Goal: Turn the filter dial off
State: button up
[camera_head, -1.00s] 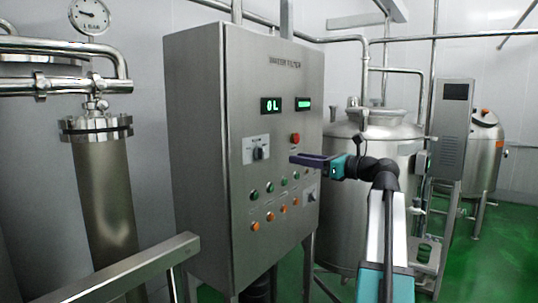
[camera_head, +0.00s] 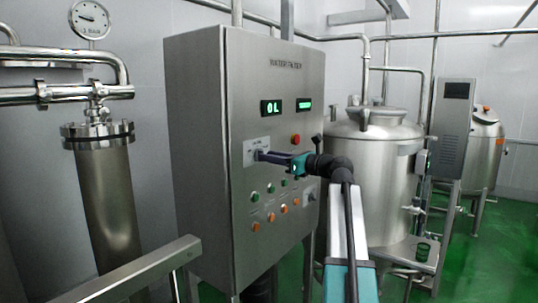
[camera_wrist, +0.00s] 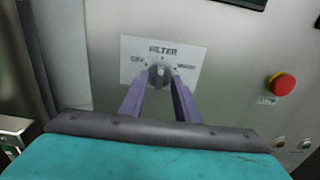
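The filter dial (camera_wrist: 159,75) is a grey knob on a white plate (camera_wrist: 186,50) marked FILTER, with OFF on the left and a blurred label on the right. Its grip looks roughly upright in the wrist view. My gripper (camera_wrist: 160,82) has its two purple fingers apart, one on each side of the knob, with the tips near the plate. I cannot tell whether they touch the knob. In the head view, my gripper (camera_head: 262,155) reaches the plate (camera_head: 249,146) and hides most of the dial.
The steel control cabinet (camera_head: 205,90) carries a red button (camera_head: 295,139) right of the dial, green displays (camera_head: 272,107) above, and green and orange buttons (camera_head: 256,227) below. A steel rail (camera_head: 140,268) stands at the front left. A tank (camera_head: 380,180) is behind my arm.

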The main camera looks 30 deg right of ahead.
jog(key=shift+w+a, duration=0.25)
jog(key=shift+w, duration=0.4)
grip_shut()
jog(key=shift+n, duration=0.3)
jog(key=n+b, duration=0.3)
jog(key=n, duration=0.2)
jog(key=n+b, duration=0.4)
jog(key=n, duration=0.2)
jog(key=shift+s+a+f, duration=0.1)
jog(key=shift+a+f, duration=0.05)
jog(key=shift+a, duration=0.05)
jog(key=shift+n, duration=0.4)
